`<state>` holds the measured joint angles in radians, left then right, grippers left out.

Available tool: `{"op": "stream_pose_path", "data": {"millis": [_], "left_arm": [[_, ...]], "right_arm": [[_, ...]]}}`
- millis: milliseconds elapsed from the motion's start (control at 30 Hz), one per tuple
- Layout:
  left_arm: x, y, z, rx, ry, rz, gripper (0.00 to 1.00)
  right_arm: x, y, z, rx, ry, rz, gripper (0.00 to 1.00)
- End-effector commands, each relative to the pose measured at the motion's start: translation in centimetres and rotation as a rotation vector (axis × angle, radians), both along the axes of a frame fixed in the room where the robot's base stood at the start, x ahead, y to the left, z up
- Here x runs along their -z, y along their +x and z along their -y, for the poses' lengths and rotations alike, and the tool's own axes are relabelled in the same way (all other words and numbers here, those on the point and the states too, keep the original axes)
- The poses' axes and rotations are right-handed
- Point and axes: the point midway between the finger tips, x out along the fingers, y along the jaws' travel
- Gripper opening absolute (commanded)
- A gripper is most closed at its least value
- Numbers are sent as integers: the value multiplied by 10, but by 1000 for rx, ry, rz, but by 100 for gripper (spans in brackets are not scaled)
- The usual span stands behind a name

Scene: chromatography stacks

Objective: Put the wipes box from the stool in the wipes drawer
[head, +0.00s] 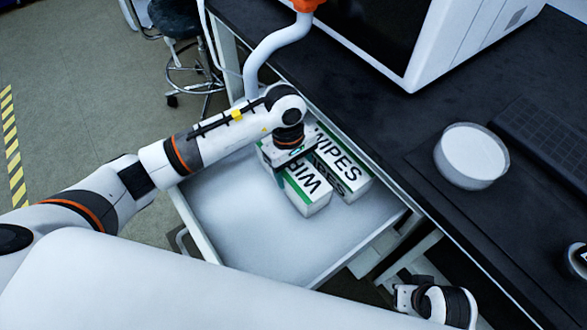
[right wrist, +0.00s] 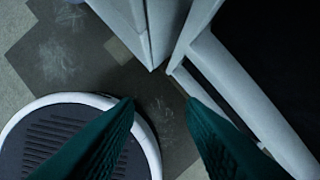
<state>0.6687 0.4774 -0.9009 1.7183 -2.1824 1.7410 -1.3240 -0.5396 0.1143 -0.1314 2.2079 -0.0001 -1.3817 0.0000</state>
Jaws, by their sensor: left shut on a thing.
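The wipes drawer (head: 240,225) is pulled out below the black bench, its white floor largely bare. My left gripper (head: 293,162) reaches down over it and is shut on a white and green wipes box (head: 313,196). The held box is inside the drawer outline, close beside a second wipes box (head: 347,172) near the bench side. I cannot tell whether the held box touches the drawer floor. My right gripper (right wrist: 162,106) is open and empty in the right wrist view, its dark green fingers apart.
A dark stool (head: 174,18) on castors stands at the top left; no box shows on its visible part. The black bench (head: 400,125) carries a white instrument (head: 440,40), a white bowl (head: 471,156) and a dark keyboard-like tray (head: 555,130). The drawer's near part is free.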

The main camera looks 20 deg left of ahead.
Motion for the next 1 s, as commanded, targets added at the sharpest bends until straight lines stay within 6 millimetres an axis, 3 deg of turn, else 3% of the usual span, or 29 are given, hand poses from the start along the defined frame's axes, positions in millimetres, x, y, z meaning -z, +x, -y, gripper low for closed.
{"op": "stream_pose_path", "data": {"millis": [333, 367, 467, 867, 1000], "left_arm": [[2, 0, 0, 0, -1, 1, 37], [2, 0, 0, 0, 0, 0, 68], [2, 0, 0, 0, 0, 0, 85], [-1, 0, 0, 0, 0, 0, 85], [-24, 4, -3, -1, 0, 5, 85]], "right_arm": [[-8, -1, 0, 1, 0, 6, 36], [-9, -1, 0, 1, 1, 7, 36], [-10, -1, 0, 1, 1, 9, 36], [-8, 0, 0, 1, 1, 7, 36], [10, 2, 0, -3, -1, -7, 36]]}}
